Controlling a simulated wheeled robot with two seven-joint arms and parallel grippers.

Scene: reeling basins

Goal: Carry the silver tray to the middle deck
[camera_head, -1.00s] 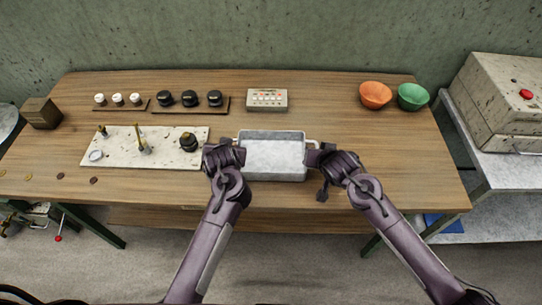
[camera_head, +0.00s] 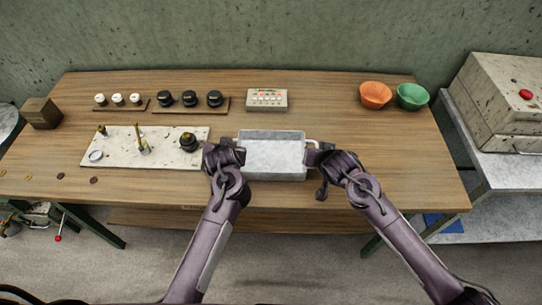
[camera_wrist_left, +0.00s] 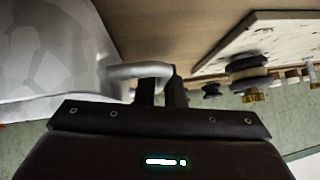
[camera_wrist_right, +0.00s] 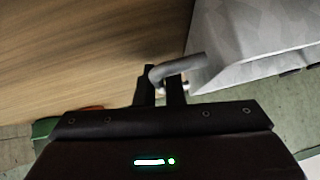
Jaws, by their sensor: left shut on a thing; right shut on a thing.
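The silver tray (camera_head: 272,157) is a rectangular pan with a handle at each short end, at the front middle of the wooden table. My left gripper (camera_head: 238,152) is at its left end, and in the left wrist view the gripper (camera_wrist_left: 162,88) is shut on the tray's left handle (camera_wrist_left: 138,70). My right gripper (camera_head: 312,156) is at its right end, and in the right wrist view the gripper (camera_wrist_right: 162,85) is shut on the right handle (camera_wrist_right: 180,68). The tray looks level; I cannot tell whether it touches the table. No deck is clearly identifiable.
A pale board (camera_head: 120,160) with fittings lies left of the tray. Black knobs (camera_head: 190,98) and white knobs (camera_head: 118,99) stand behind it. A small panel (camera_head: 267,99) is behind the tray. Orange (camera_head: 375,94) and green (camera_head: 412,97) bowls stand back right. The table right of my right gripper is bare.

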